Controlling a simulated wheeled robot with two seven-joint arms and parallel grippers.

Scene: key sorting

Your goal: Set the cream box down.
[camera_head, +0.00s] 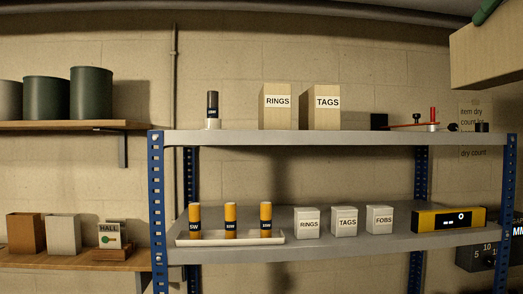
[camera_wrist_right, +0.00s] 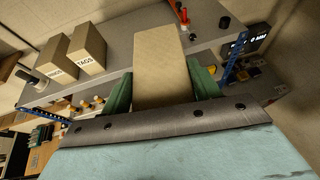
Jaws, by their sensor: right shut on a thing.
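The cream box (camera_head: 490,52) is at the upper right of the head view, cut off by the picture's edge. In the right wrist view the box (camera_wrist_right: 163,62) stands between two green fingers. My right gripper (camera_wrist_right: 163,88) is shut on it; in the head view only a green part of the gripper (camera_head: 487,12) shows above the box. The box appears higher than the upper shelf board (camera_head: 250,138), near its right end, with no contact visible. No label shows on its visible faces. My left gripper is not in view.
The upper shelf carries a dark marker-like item (camera_head: 212,108), a RINGS box (camera_head: 276,108), a TAGS box (camera_head: 321,108) and a red-and-black device (camera_head: 420,123). Small boxes, a tray (camera_head: 230,239) and a yellow device (camera_head: 448,219) fill the lower shelf.

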